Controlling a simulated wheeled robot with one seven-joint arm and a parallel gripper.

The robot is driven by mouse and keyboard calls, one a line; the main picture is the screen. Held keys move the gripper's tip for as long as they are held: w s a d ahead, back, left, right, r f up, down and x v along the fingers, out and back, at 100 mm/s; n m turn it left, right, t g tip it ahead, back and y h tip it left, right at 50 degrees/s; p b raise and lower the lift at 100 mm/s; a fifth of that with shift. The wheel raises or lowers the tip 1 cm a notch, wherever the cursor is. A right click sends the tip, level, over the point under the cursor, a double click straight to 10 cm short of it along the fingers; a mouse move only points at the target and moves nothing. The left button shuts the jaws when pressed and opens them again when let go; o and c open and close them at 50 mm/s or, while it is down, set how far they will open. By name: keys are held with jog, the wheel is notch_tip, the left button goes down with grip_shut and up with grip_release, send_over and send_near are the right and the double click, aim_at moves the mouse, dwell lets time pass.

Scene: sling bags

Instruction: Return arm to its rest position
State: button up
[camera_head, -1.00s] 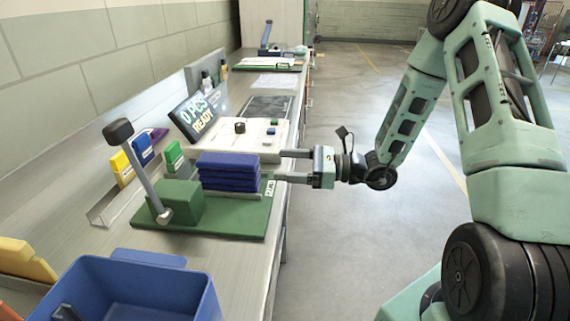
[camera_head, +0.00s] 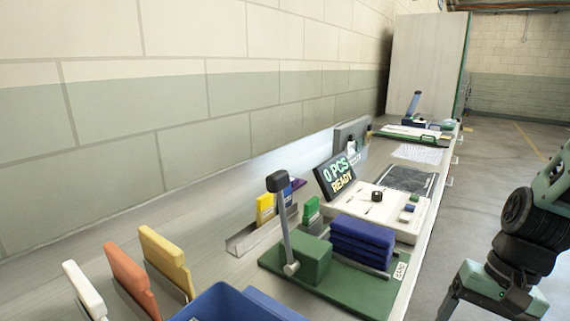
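My gripper (camera_head: 484,306) is at the lower right edge of the head view, off the bench's right side and over the floor. It points downward, its fingers look spread apart with nothing seen between them, and its tips are cut off by the frame. My arm (camera_head: 540,215) comes in from the right edge; most of it is out of view. The stack of folded dark blue bags (camera_head: 362,241) lies on the green base (camera_head: 350,290) of the lever press, left of my gripper and apart from it.
The steel bench (camera_head: 190,215) runs along the wall. On it are a blue bin (camera_head: 225,305), the press lever (camera_head: 284,230), a sign reading "0 PCS READY" (camera_head: 336,176), a white panel (camera_head: 385,208) and several coloured upright pieces (camera_head: 165,258). The floor (camera_head: 490,155) right of the bench is open.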

jog(key=w+d+r+n+t+h, duration=0.2)
jog(key=w+r+n+t+h, duration=0.15)
jog(key=r+n, duration=0.2)
jog(key=s+a+r+n+g+y+p, duration=0.1)
jog(key=s+a+r+n+g+p, duration=0.1)
jog(key=s+a+n, duration=0.5)
jog(key=s+a, duration=0.6)
jog(key=a, duration=0.5)
jog(key=shift+s+r, duration=0.3)
jog(key=shift+s, duration=0.1)
jog(key=shift+n+g, duration=0.25)
